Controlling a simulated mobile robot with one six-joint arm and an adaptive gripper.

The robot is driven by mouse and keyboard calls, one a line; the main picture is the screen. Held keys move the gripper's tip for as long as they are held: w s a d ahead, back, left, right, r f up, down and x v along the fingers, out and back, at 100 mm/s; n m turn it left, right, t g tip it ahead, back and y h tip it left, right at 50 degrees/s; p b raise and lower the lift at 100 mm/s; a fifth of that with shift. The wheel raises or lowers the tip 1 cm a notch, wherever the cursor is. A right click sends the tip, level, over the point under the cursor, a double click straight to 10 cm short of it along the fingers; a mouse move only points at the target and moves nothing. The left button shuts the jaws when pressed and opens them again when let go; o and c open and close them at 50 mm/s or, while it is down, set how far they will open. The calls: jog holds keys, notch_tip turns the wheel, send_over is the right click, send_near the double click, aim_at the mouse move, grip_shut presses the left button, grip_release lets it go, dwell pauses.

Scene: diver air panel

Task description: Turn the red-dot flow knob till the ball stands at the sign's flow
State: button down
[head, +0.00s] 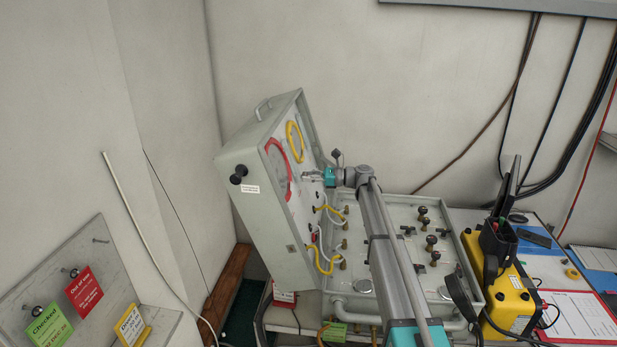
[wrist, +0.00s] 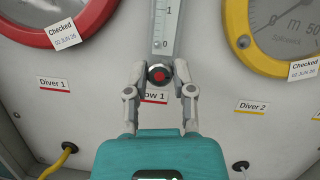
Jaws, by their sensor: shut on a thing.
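In the wrist view the dark round knob with a red dot (wrist: 158,74) is between the fingertips of my gripper (wrist: 160,84). The fingers are shut on its sides. A label reading "ow 1" (wrist: 154,97) is below it, partly hidden by a finger. The scaled flow tube (wrist: 165,25) rises above the knob, with marks and a 1 in view; its top is cut off. In the head view my gripper (head: 314,176) reaches the open lid's panel (head: 300,215); the knob is too small to tell there. I cannot read a flow value on any sign.
A red-rimmed gauge (wrist: 100,22) and a yellow-rimmed gauge (wrist: 232,30) flank the tube. A yellow hose (wrist: 58,158) is at lower left. In the head view the case base (head: 400,205) carries several valves. A yellow device (head: 497,285) stands to its right.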

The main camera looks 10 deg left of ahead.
jog(key=shift+n, duration=0.3)
jog(key=shift+r+n+g+h+p, duration=0.15)
jog(key=shift+n+h+p, duration=1.35)
jog(key=shift+n, duration=3.05)
jog(key=shift+n+g+h+p, duration=0.2)
jog(key=shift+n+h+p, duration=0.65)
jog(key=shift+n+p, duration=2.45)
jog(key=shift+r+n+g+h+p, duration=0.15)
jog(key=shift+n+h+p, duration=0.75)
jog(key=shift+n, duration=4.85)
jog(key=shift+f+h, duration=0.15)
jog(key=shift+h, duration=0.1)
jog(key=shift+c, duration=2.4)
grip_release()
